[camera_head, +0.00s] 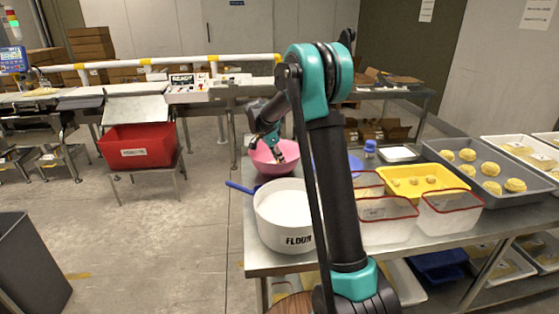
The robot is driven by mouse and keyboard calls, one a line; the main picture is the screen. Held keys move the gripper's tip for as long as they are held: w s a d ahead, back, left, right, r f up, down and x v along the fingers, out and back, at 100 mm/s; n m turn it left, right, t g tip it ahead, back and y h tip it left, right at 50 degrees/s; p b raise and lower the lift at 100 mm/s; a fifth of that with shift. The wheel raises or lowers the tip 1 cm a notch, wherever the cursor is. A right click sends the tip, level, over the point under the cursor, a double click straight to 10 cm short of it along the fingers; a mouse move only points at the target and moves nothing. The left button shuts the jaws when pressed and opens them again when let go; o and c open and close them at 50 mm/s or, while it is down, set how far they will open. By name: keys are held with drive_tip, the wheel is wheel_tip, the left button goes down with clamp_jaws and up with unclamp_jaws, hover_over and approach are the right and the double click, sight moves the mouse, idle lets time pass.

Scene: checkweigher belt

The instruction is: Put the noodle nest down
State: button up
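My gripper (277,150) hangs down at the pink bowl (263,161), on the back left of the steel table. Its fingertips are small and partly lost against the bowl, so I cannot tell whether they are open, shut or holding anything. No noodle nest can be made out at the fingers. Several yellow noodle nests (491,169) sit apart in the grey tray (437,151) on the right. Smaller yellow pieces (412,181) lie in the yellow tray (458,181). My arm hides the table's middle.
A white flour tub (287,222) stands in front of the bowl. A red bin (138,145) stands left, below the checkweigher belt (137,88). The floor between is clear.

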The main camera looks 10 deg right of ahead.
drive_tip(key=shift+f, duration=0.6)
drive_tip(key=o, duration=0.9)
drive_tip(key=shift+r, duration=0.55)
drive_tip(key=v, duration=1.2)
drive_tip(key=shift+r, duration=0.1)
drive_tip(key=shift+s, duration=0.1)
